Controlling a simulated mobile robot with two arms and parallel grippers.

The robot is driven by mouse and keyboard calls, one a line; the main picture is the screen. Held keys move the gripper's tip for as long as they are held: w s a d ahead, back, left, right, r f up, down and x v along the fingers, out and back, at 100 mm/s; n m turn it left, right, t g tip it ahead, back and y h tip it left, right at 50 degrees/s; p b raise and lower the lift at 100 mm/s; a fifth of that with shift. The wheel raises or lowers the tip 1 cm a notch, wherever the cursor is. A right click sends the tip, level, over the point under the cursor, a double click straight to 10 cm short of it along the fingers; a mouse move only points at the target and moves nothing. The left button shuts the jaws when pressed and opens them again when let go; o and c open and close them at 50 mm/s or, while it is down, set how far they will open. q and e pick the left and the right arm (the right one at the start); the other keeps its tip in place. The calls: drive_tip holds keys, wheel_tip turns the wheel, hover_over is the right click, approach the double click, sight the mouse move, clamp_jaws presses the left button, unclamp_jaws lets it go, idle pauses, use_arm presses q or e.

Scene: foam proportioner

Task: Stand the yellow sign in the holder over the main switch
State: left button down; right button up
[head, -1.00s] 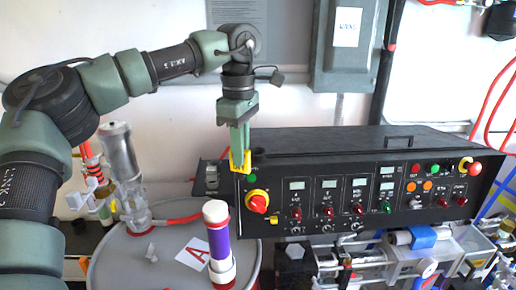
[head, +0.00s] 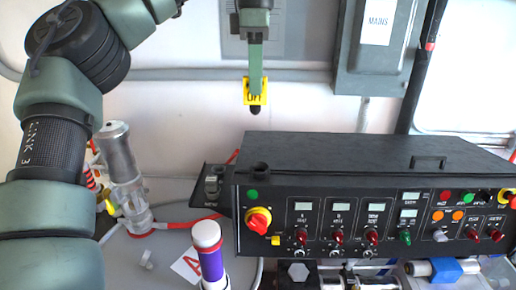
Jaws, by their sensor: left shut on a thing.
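My left gripper (head: 255,82) is shut on the yellow sign (head: 262,99), a small plate with dark lettering partly covered by the fingers. A black peg points down from the sign's lower edge. The sign is upright in the air, above the left end of the black control console. The holder (head: 260,167), a short black round socket, sits on the console's top left corner, well below the sign in the picture and apart from it. The main switch (head: 259,220), a red knob on a yellow plate, is on the console front below the holder. My right gripper is not in view.
The console (head: 385,155) has a clear top with a handle. A grey MAINS box (head: 376,50) is on the wall to the right. A purple and white cylinder (head: 210,257) stands in front, and a clear cylinder (head: 122,165) stands left, near my arm.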

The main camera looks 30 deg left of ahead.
sight(259, 110)
use_arm(q)
wheel_tip(259, 110, down, 4)
drive_tip(key=shift+w+f, duration=0.1)
drive_tip(key=f, duration=0.1)
drive_tip(key=w+f, duration=0.1)
drive_tip(key=f, duration=0.1)
wheel_tip(259, 110, down, 8)
drive_tip(key=shift+w+f, duration=0.25)
drive_tip(key=shift+f, duration=0.1)
drive_tip(key=c, duration=1.5)
unclamp_jaws()
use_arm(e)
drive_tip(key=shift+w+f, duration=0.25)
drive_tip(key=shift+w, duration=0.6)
use_arm(q)
drive_tip(key=shift+o, duration=0.2)
